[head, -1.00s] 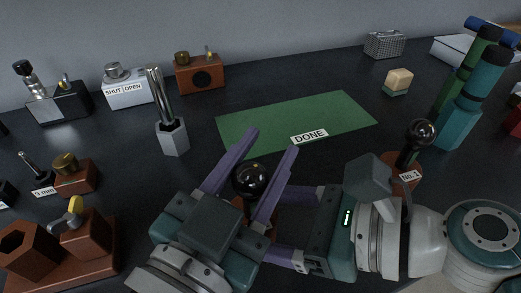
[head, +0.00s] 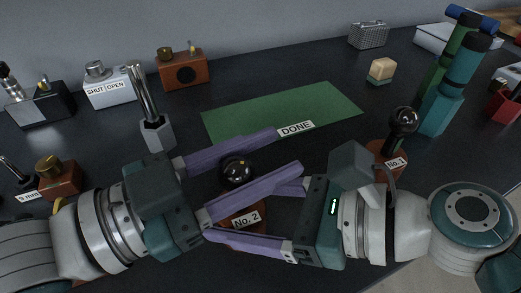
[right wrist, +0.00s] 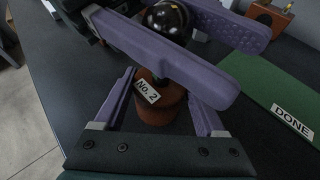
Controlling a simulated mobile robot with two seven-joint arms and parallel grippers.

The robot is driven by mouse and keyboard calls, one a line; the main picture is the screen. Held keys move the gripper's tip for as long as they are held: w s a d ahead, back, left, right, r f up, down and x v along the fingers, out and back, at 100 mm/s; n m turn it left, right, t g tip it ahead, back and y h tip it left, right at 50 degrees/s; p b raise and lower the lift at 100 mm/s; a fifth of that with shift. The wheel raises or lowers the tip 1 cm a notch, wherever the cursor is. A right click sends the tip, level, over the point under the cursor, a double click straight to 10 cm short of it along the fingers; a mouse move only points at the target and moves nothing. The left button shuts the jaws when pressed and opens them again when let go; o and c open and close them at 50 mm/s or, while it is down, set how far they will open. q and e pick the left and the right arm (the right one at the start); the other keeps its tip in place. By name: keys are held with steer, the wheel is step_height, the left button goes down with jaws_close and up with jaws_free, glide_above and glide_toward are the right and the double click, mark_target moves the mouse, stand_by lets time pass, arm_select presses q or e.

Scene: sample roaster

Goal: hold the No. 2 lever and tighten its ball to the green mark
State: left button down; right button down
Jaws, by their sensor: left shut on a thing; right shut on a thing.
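The No. 2 lever's dark glossy ball (head: 237,171) stands above its red-brown base, marked by the No. 2 label (head: 246,218). The ball also shows in the right wrist view (right wrist: 166,19). My left gripper (head: 288,152) comes in from the left, its long purple fingers shut on the ball from both sides. My right gripper (head: 233,207) comes in from the right, lower down, shut on the lever under the ball. The lever's stem is mostly hidden by the fingers.
The No. 1 lever (head: 404,122) stands close behind my right arm, near teal and green cylinders (head: 455,85). A green mat (head: 335,103) with a DONE label lies behind the ball. A hex holder with metal rods (head: 156,133) stands left of the mat.

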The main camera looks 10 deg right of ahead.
arm_select(q)
steer(key=shift+s+r+g, duration=0.1)
steer(key=shift+g, duration=0.2)
steer(key=shift+c, duration=2.2)
jaws_free()
step_height(320, 180, up, 10)
